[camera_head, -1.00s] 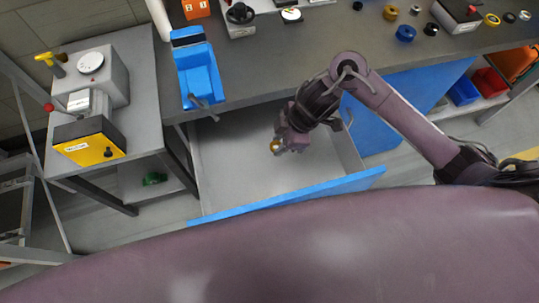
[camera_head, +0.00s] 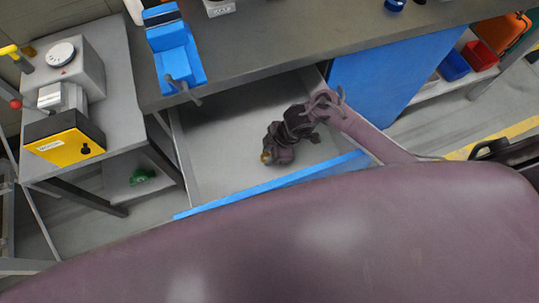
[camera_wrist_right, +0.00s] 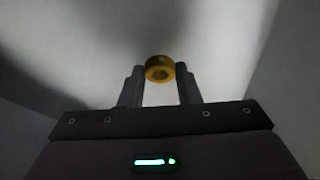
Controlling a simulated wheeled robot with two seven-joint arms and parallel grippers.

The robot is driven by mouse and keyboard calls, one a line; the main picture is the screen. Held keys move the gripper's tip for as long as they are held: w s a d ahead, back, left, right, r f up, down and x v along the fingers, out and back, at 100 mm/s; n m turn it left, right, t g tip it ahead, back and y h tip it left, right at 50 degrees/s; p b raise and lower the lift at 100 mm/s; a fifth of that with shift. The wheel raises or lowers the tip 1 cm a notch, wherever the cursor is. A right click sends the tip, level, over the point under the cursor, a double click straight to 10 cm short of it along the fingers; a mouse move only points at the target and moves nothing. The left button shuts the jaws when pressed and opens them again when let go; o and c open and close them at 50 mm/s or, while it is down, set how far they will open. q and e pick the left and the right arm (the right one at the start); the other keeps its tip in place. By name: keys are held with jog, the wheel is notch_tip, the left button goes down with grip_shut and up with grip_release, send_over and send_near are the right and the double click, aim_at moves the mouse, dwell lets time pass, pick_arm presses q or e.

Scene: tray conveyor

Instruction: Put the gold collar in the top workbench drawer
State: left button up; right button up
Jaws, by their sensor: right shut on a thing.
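The gold collar (camera_wrist_right: 160,68) is a small ring held between the fingertips of my right gripper (camera_wrist_right: 160,84) in the right wrist view. In the head view the collar (camera_head: 265,158) shows as a small gold spot at the tip of my right gripper (camera_head: 268,157). The top workbench drawer (camera_head: 225,120) is pulled open, with a grey inside and a blue front (camera_head: 270,187). The right gripper is over or inside the drawer, near its front; the exact height is hard to tell. The drawer looks otherwise empty. My left gripper is not in view.
The workbench top (camera_head: 300,50) lies behind the drawer, with a blue vise (camera_head: 175,55) at its edge. A side table (camera_head: 115,115) with a yellow-fronted machine (camera_head: 65,145) stands at the left. A blue panel (camera_head: 385,80) is right of the drawer.

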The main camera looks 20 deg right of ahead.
jog(key=shift+f, duration=0.75)
jog(key=shift+f, duration=0.2)
jog(key=o, duration=1)
jog(key=shift+r, duration=0.1)
jog(key=shift+r, duration=0.2)
jog(key=p+v, duration=0.2)
jog(key=v, duration=0.9)
jog(key=shift+d+r, duration=0.1)
jog(key=shift+r, duration=0.3)
